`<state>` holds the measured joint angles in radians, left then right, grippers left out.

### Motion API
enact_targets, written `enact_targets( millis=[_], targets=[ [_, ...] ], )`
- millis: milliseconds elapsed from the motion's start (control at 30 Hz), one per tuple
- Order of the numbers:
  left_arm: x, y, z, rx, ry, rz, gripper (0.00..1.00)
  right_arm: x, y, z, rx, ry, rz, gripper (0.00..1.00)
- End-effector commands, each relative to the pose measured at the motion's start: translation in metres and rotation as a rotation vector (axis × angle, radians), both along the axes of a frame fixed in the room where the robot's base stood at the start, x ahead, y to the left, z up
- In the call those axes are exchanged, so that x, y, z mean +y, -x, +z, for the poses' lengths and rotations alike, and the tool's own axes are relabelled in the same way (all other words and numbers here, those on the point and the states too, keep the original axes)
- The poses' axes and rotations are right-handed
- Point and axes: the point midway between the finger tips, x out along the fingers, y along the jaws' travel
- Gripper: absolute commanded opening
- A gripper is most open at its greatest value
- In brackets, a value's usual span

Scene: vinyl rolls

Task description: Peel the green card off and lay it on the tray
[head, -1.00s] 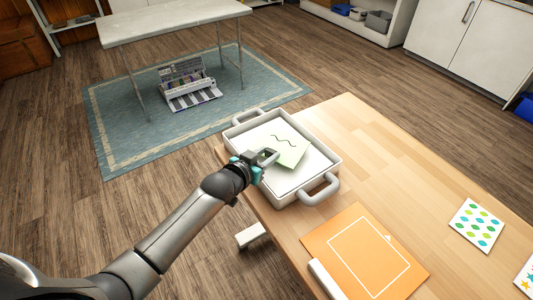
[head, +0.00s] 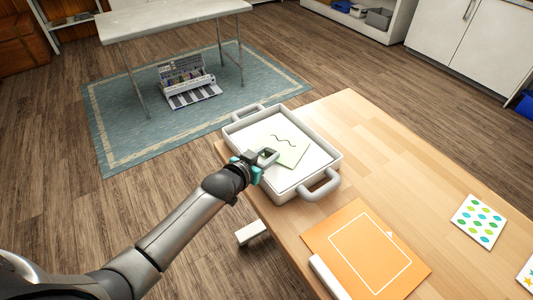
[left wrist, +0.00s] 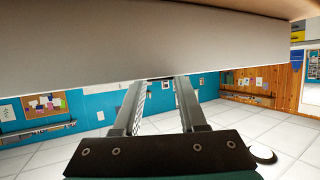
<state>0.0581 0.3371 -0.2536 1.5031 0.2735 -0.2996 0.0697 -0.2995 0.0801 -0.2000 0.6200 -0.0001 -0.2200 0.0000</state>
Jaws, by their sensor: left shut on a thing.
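The pale green card (head: 291,150) bears a dark wavy line and is over the light grey tray (head: 283,182), inside its rim. I cannot tell whether it touches the tray floor. My left gripper (head: 269,155) is at the tray's near left side, shut on the card's near left edge. In the left wrist view, the left gripper's fingers (left wrist: 161,80) reach up to a broad grey surface, and the card cannot be made out. My right gripper is not in view.
The tray stands at the left end of the wooden table (head: 400,180), its handle (head: 320,188) towards me. An orange sheet (head: 366,247) with a white outline lies nearer, with a white roll (head: 328,278) at its edge. A leaf-patterned card (head: 478,221) lies right. The table's middle is clear.

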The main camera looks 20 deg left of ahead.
Motion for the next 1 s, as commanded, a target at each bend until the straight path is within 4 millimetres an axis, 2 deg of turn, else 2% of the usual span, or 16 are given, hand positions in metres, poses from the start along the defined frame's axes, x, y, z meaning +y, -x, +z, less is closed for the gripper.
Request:
enact_targets(
  millis=[667, 700, 1000],
  targets=[
    [-0.0004, 0.0001, -0.0031, 0.001, 0.000, 0.000, 0.00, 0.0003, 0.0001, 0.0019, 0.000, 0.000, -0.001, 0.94],
    [-0.0004, 0.0001, -0.0031, 0.001, 0.000, 0.000, 0.42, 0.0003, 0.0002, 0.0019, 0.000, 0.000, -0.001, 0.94],
    [-0.0004, 0.0002, -0.0032, 0.001, 0.000, 0.000, 0.76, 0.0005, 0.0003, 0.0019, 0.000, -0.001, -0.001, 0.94]
  ],
)
